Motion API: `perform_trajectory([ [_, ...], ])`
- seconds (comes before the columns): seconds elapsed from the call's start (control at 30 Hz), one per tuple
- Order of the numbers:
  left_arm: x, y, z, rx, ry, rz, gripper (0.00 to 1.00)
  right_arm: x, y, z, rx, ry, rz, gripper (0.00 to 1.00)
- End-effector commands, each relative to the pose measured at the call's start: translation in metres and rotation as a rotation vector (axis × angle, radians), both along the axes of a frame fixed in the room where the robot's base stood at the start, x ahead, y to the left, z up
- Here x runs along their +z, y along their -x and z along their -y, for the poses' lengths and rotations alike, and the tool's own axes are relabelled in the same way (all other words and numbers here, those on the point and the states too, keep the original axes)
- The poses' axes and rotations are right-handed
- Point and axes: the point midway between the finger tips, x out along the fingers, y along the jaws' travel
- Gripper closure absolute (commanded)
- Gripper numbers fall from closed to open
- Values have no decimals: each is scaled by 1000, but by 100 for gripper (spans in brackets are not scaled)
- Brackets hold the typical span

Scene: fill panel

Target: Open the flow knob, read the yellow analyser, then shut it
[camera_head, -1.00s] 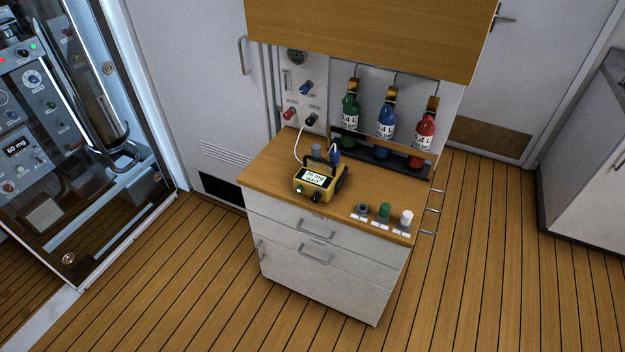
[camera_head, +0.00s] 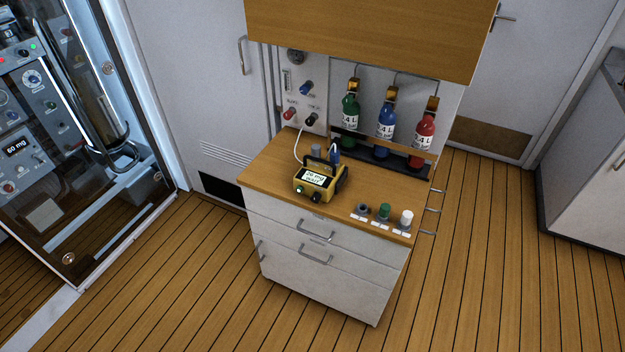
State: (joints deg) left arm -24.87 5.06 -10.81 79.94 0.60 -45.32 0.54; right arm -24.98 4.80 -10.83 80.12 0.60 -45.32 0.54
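The yellow analyser (camera_head: 315,182) stands on the wooden counter top (camera_head: 270,170), its lit display facing me, though its small text is hard to read. A white tube runs from it up to the grey fill panel (camera_head: 312,85) on the wall behind. The panel carries a blue knob (camera_head: 306,88), a red knob (camera_head: 289,113) and a black knob (camera_head: 312,119), with a round gauge above. The knob labels are too small to read, so I cannot tell which is the flow knob. Neither of my grippers is in view.
Green (camera_head: 350,111), blue (camera_head: 386,121) and red (camera_head: 424,131) bottles hang in a rack right of the panel. Small caps, including a white one (camera_head: 406,217), stand at the counter's front right. The floor in front is clear.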

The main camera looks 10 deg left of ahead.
Motion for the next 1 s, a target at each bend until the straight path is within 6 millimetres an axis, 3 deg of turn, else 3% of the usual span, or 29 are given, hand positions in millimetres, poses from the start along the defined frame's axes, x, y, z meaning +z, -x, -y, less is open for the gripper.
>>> perform_trajectory([
  [0.27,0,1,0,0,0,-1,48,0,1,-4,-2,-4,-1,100],
  [0.7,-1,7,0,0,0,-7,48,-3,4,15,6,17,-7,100],
  [1.0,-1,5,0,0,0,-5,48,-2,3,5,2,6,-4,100],
])
